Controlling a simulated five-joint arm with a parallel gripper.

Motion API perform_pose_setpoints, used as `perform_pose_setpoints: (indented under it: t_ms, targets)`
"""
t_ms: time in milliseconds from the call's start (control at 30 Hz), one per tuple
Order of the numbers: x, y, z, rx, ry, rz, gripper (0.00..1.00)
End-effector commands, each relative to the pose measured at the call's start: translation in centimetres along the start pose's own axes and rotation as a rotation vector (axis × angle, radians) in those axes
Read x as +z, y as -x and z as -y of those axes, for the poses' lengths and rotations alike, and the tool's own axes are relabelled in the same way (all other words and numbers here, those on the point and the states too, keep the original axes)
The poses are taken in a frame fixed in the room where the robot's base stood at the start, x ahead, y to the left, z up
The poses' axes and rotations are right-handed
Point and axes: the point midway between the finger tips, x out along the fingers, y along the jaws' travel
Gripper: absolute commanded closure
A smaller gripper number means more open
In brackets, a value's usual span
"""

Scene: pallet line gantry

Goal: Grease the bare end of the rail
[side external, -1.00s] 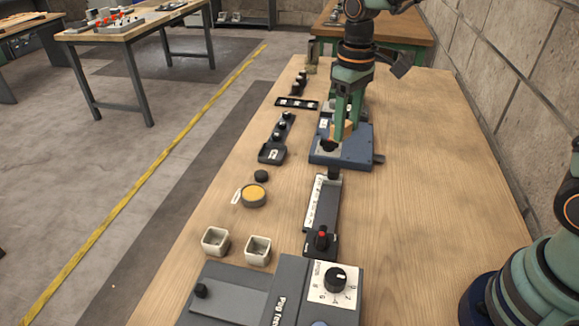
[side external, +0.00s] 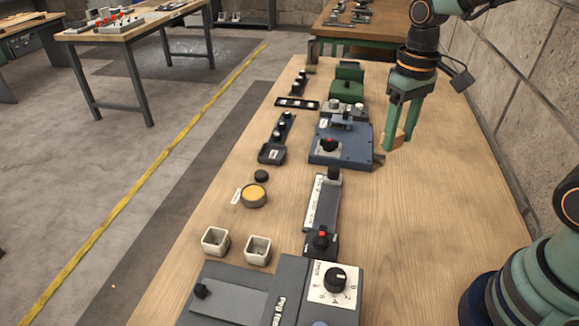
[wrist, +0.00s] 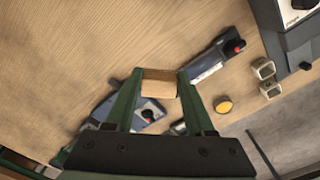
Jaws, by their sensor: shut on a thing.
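My gripper (side external: 396,137) is shut on a small tan block (side external: 399,139), held over bare table to the right of the blue fixture. In the wrist view the block (wrist: 159,84) sits between my two green fingertips. A long grey rail (side external: 329,203) with a white scale strip lies near the middle of the table, with a red-topped black knob (side external: 321,240) at its near end. The rail (wrist: 207,62) also shows in the wrist view, apart from the block. I cannot tell whether any grease is on the rail or the block.
The blue fixture (side external: 330,158) with a red-topped knob stands beyond the rail. A yellow-topped round pot (side external: 253,194) and two pale square cups (side external: 215,241) stand to the left. A grey dial box (side external: 318,303) is nearest. The right side of the table is clear.

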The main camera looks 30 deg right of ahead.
Motion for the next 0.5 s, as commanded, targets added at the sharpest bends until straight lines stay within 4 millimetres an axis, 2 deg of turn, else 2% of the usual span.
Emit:
perform_pose_setpoints:
  t_ms: [333, 500]
  targets:
    - [-0.1, -0.1, 0.2, 0.0, -0.009, 0.0, 0.91]
    - [-0.6, -1.1, 2.0, 0.0, -0.103, 0.003, 0.91]
